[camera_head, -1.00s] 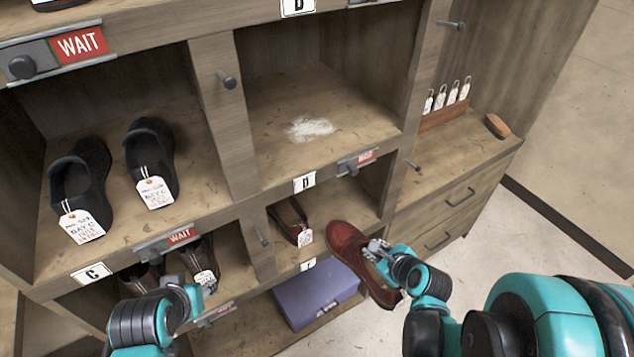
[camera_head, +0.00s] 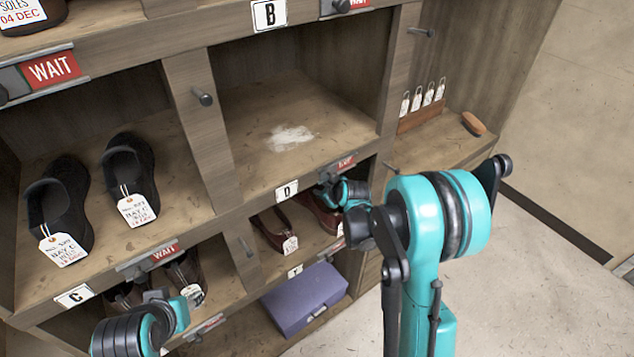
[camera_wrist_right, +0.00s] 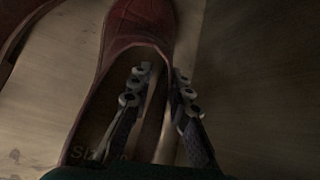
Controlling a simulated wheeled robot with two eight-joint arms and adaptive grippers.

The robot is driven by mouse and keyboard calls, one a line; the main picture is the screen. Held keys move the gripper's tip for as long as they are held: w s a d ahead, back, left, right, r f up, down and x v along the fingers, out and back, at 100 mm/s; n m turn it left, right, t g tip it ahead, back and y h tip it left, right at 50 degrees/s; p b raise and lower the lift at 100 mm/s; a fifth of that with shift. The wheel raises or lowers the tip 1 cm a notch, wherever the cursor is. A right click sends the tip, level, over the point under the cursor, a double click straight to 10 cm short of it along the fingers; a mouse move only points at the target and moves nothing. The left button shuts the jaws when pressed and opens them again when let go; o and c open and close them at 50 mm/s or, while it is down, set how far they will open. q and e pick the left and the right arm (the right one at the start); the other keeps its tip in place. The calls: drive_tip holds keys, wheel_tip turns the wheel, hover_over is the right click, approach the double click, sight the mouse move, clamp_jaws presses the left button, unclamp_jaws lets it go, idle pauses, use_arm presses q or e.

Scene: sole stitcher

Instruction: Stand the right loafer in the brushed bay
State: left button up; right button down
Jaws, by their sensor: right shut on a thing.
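My right gripper (camera_head: 334,192) is shut on a dark red loafer (camera_head: 316,213), which it holds inside the lower bay below plate D. In the right wrist view, the gripper (camera_wrist_right: 161,76) pinches one side wall of the loafer (camera_wrist_right: 140,25), one finger inside the opening and one outside. I cannot tell whether the sole touches the floor. A tagged dark red loafer (camera_head: 270,230) stands to its left in the same bay. The bay above (camera_head: 335,125) is empty but for a pale dust patch (camera_head: 290,137). My left gripper (camera_head: 168,303) is low at left; its fingers are unclear.
A purple box (camera_head: 304,298) lies under the loafers' bay. A brush (camera_head: 473,123) and a tag rack (camera_head: 422,117) are on the right counter. Pegs stick out of the posts.

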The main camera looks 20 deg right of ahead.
drive_tip(key=w, duration=0.5)
drive_tip(key=shift+a, duration=0.3)
drive_tip(key=shift+f+b, duration=0.35)
drive_tip(key=shift+f, duration=0.5)
drive_tip(key=shift+s+r, duration=0.1)
drive_tip(key=shift+s, duration=0.05)
drive_tip(key=c, duration=1.4)
unclamp_jaws()
